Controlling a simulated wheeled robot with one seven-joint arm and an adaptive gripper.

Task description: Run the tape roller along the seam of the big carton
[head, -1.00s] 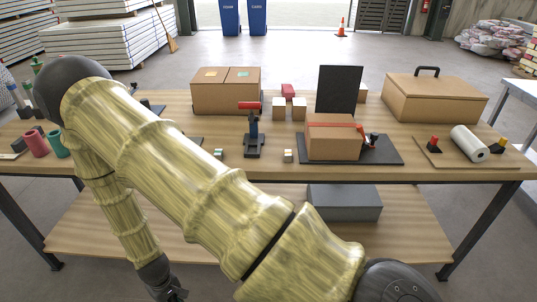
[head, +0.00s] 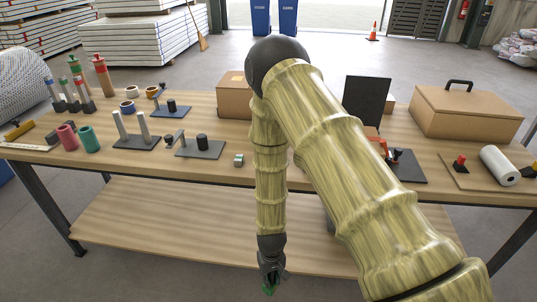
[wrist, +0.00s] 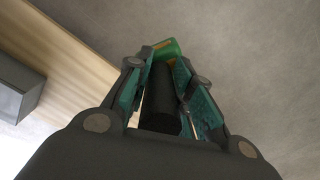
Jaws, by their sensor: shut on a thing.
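My gripper (head: 271,277) hangs low in front of the table's front edge. In the wrist view my gripper (wrist: 163,85) is shut on a dark cylindrical handle (wrist: 158,95) with a green and orange end (wrist: 168,48). This looks like the tape roller, though its roller is not clear; a bit of green (head: 269,290) shows below the fingers in the head view. A larger brown box with a black handle (head: 466,112) stands at the back right.
The wooden table (head: 110,165) has a lower shelf (head: 190,215). Bottles, cups and dark stands (head: 135,142) fill its left part. A black upright panel (head: 367,103) and a white roll (head: 499,165) are on the right. My arm hides the table's middle. Open floor lies in front.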

